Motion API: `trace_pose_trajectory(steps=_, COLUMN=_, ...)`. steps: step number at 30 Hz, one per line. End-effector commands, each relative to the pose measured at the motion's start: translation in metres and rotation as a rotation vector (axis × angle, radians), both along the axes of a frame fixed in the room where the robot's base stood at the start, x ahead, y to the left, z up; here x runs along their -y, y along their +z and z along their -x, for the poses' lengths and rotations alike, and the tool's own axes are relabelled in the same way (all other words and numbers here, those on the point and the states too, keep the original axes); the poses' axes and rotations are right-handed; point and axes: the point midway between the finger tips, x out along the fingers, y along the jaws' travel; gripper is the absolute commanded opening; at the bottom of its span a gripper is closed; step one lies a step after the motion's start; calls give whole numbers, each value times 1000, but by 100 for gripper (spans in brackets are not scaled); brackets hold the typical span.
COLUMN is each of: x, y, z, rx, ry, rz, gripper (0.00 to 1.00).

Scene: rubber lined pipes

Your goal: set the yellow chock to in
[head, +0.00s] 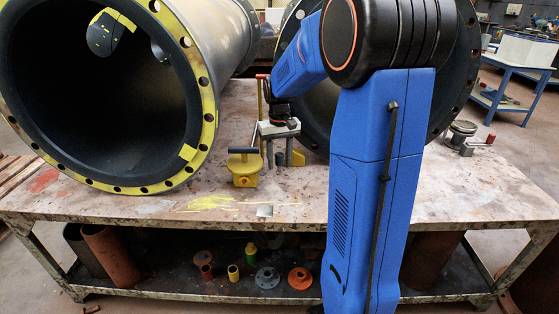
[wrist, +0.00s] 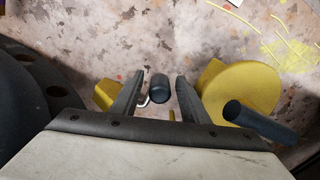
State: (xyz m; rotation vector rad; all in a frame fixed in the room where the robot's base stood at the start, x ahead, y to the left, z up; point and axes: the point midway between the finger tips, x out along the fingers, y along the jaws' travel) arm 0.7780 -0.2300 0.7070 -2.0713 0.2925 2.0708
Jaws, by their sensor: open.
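The yellow chock (head: 244,170) is a squat yellow body with a dark bar handle (head: 241,150) on top, standing on the bench between the two large pipes. In the wrist view its rounded yellow part (wrist: 240,88) and dark handle (wrist: 258,120) lie right of my fingers. My gripper (head: 280,150) points down just right of the chock, with its jaws open. It also shows in the wrist view (wrist: 157,95), where a dark rounded peg (wrist: 158,88) stands between the fingers, with gaps on both sides. More yellow (wrist: 104,93) is partly hidden behind the left finger.
A large pipe with a yellow flange (head: 208,115) lies left of the chock, and a dark-flanged pipe (head: 465,75) lies behind my arm. A small metal fitting (head: 461,132) sits at right. The bench front (head: 290,212) is mostly clear. Loose parts lie on the lower shelf (head: 235,291).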

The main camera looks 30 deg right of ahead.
Motion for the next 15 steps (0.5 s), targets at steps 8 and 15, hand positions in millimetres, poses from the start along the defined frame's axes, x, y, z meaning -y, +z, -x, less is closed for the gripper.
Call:
trace_pose_trajectory(steps=8, x=0, y=0, z=0, rx=0, ry=0, rz=0, gripper=10)
trace_pose_trajectory(steps=15, x=3, y=0, z=2, rx=0, ry=-1, rz=0, gripper=0)
